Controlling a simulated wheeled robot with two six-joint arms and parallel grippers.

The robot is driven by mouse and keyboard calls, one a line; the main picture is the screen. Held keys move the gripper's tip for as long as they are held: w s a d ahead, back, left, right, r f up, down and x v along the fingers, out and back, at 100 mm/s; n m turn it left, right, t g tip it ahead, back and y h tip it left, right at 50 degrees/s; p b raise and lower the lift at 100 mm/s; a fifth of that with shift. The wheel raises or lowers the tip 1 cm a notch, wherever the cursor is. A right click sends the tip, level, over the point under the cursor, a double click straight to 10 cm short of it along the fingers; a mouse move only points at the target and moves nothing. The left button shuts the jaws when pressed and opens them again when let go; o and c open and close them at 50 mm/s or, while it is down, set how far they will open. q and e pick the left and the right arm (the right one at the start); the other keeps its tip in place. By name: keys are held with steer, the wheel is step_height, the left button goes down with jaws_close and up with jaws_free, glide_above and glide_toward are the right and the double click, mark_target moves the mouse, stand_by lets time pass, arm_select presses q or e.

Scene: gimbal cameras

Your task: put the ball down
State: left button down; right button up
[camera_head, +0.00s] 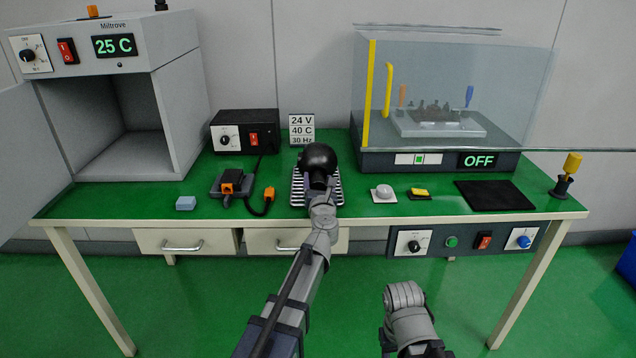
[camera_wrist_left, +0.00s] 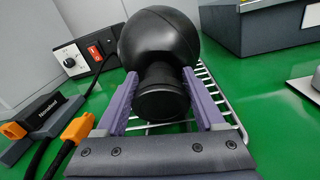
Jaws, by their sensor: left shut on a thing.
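The ball (camera_head: 318,158) is black and round with a short neck, and sits at the end of my left arm in the head view. In the left wrist view the ball (camera_wrist_left: 160,45) has its neck between the two purple fingers of my left gripper (camera_wrist_left: 162,100), which is shut on it. The left gripper (camera_head: 321,185) is over a white wire rack (camera_head: 298,190) on the green bench. The rack (camera_wrist_left: 215,90) also shows behind the fingers. Whether the ball touches the rack is hidden. My right arm is low at the front; its fingertips cannot be made out.
A black power unit (camera_head: 246,131) and a sign (camera_head: 302,128) stand behind. A small device with an orange plug (camera_head: 269,194) is to the left. A white round button (camera_head: 383,193) and yellow block (camera_head: 419,193) are to the right. An open oven (camera_head: 110,110) and a glass-covered machine (camera_head: 440,100) flank the bench.

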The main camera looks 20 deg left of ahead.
arm_select(q)
jaws_free()
steer(key=shift+f, duration=0.1)
steer(key=v, duration=1.2)
